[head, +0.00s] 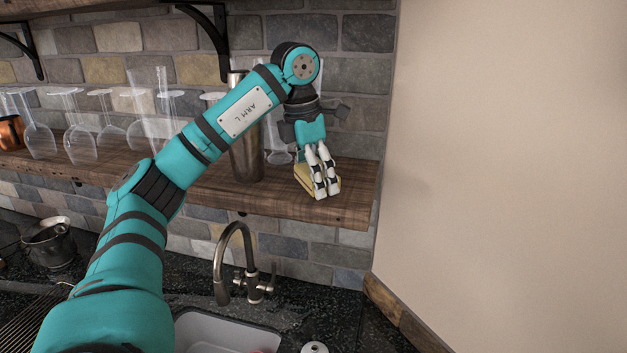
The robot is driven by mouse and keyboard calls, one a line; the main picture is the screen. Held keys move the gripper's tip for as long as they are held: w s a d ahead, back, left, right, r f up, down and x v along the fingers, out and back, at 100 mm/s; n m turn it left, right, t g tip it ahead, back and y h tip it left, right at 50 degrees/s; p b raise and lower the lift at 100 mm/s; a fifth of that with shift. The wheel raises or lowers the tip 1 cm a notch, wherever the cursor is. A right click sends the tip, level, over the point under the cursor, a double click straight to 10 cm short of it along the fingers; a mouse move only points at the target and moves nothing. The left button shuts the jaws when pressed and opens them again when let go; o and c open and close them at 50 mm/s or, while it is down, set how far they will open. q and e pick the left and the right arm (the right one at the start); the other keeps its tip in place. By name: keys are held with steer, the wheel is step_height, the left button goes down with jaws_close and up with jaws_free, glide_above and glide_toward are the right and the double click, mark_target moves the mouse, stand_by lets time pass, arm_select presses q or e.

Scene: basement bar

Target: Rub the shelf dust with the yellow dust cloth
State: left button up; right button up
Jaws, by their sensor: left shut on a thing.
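The yellow dust cloth (302,178) is a folded pad at the right end of the wooden shelf (352,205). My left gripper (324,194) reaches down over the shelf with its white fingers shut on the cloth. The cloth is at the shelf's top surface, and the fingers hide part of it. I cannot make out any dust on the wood around it. My right gripper is not in view.
A metal shaker (246,160) stands on the shelf left of the gripper, partly behind my arm. Several upside-down glasses (82,145) stand farther left. Below are a faucet (232,258) and a sink (215,333). A beige wall (500,150) closes the right side.

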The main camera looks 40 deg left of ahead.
arm_select(q)
steer(key=shift+r, duration=2.3)
steer(key=shift+r, duration=0.1)
steer(key=shift+s+r, duration=0.1)
steer(key=shift+r, duration=1.45)
